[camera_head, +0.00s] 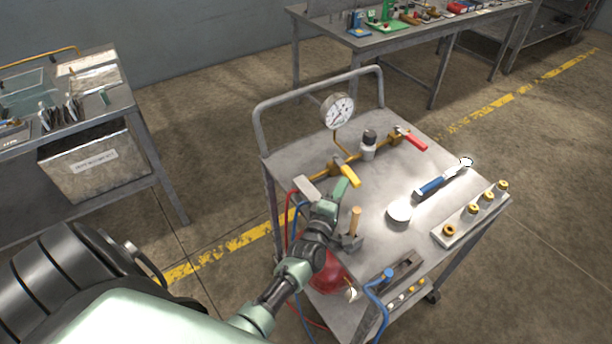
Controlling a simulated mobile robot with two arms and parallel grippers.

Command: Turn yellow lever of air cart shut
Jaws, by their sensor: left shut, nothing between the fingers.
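The air cart (375,210) is a grey metal trolley in the middle of the head view. A brass pipe (318,172) runs along its far left part. The yellow lever (349,176) sits on this pipe and points toward the near right, slanting across it. My left gripper (340,187) is shut and empty, with its green fingertips close beside the lever on its near left side. I cannot tell whether they touch it. A red lever (412,139) sits at the pipe's far right end. My right gripper is not in view.
A pressure gauge (338,110) rises behind the pipe. Workbenches stand left (125,100) and behind.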

